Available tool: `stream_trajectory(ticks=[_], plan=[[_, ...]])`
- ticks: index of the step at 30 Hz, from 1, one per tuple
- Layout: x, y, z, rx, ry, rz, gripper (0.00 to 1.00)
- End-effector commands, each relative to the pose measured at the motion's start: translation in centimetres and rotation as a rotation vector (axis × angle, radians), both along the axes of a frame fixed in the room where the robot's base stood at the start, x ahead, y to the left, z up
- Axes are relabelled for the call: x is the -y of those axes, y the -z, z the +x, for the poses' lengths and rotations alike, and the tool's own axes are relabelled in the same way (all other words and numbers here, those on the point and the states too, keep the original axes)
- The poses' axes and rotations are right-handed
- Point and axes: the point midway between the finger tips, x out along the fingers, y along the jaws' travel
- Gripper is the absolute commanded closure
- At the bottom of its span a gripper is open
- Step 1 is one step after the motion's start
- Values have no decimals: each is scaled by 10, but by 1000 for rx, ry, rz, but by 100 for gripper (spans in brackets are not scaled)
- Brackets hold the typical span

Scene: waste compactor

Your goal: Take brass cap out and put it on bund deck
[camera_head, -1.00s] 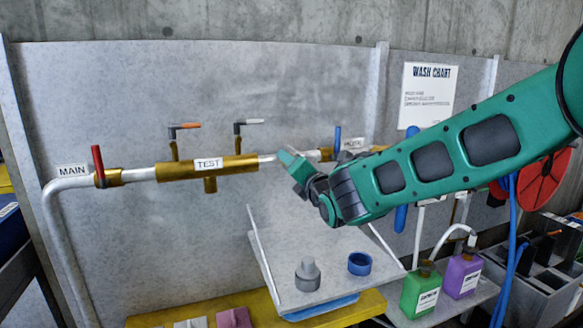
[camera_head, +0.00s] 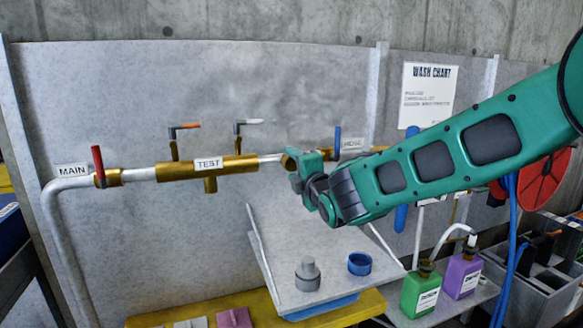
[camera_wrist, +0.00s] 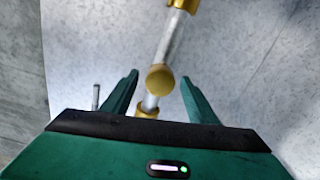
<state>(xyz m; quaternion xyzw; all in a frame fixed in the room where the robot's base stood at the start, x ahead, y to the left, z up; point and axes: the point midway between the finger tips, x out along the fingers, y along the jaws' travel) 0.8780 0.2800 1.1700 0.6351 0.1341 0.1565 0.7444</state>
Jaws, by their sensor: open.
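The round brass cap (camera_wrist: 160,78) shows in the wrist view between the two spread fingers of my gripper (camera_wrist: 160,84), on the line of the pipe. I see no clear contact with either finger. In the head view my gripper (camera_head: 293,162) is at the pipe, right of the TEST fitting, and a small brass part (camera_head: 286,161) shows at its tip. My gripper hides the pipe behind it. A yellow deck (camera_head: 265,301), perhaps the bund deck, lies low in front of the wall panel.
A grey tray (camera_head: 290,235) holds a grey stepped plug (camera_head: 308,275) and a blue ring (camera_head: 359,263). Green (camera_head: 420,290) and purple (camera_head: 462,275) bottles stand to the right. Valve handles, including a red one (camera_head: 98,160), stick up along the pipe. Pink and white blocks sit on the yellow deck.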

Motion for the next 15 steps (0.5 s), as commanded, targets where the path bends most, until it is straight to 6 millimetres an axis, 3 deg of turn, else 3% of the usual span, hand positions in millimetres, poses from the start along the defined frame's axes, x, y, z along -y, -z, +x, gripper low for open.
stream_trajectory(ticks=[6,15], plan=[[0,0,0,-93,1,211,46],[0,0,0,-153,1,347,46]])
